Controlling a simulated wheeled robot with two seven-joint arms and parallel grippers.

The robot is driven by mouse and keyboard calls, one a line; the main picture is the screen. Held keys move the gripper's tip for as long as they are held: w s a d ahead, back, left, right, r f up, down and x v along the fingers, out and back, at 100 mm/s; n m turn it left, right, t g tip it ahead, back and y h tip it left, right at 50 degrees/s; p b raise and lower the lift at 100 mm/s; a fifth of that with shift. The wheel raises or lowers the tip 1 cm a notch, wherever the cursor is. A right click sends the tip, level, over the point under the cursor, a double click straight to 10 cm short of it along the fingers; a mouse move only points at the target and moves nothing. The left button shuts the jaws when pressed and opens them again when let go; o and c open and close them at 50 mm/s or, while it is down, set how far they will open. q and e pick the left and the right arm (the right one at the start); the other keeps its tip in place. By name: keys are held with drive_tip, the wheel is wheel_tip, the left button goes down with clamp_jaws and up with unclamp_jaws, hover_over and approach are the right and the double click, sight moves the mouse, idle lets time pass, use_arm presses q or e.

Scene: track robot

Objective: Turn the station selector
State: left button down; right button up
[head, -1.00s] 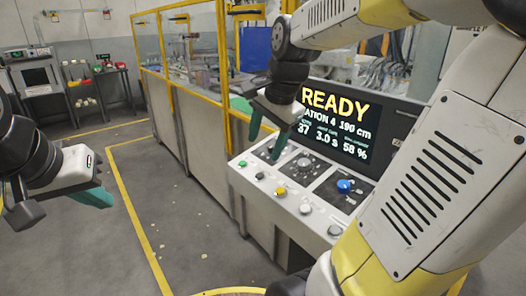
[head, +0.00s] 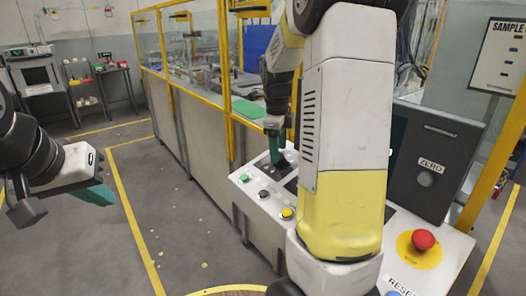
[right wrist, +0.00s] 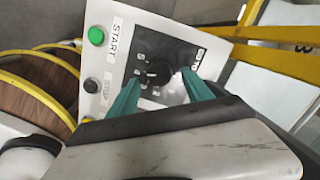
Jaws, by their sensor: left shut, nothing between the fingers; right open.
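The station selector (right wrist: 157,73) is a round black knob on a dark plate with small marks around it, seen in the right wrist view. My right gripper (right wrist: 160,79) is open, its green fingers on either side of the knob. Contact with it cannot be told. In the head view my right gripper (head: 277,147) points down at the panel's far left part, and my arm hides much of the panel and the screen. My left gripper (head: 93,190) is shut and empty, out over the floor at the left.
A green START button (right wrist: 96,37) and a black STOP button (right wrist: 92,87) sit beside the selector plate. The sloped panel also bears a yellow button (head: 287,213) and a red mushroom button (head: 424,240). A yellow-framed fence (head: 205,133) stands behind.

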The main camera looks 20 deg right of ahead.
drive_tip(key=shift+w+d+f, duration=0.1)
drive_tip(key=shift+d+f, duration=0.05)
drive_tip(key=shift+f, duration=1)
drive_tip(key=shift+c, duration=0.2)
clamp_jaws()
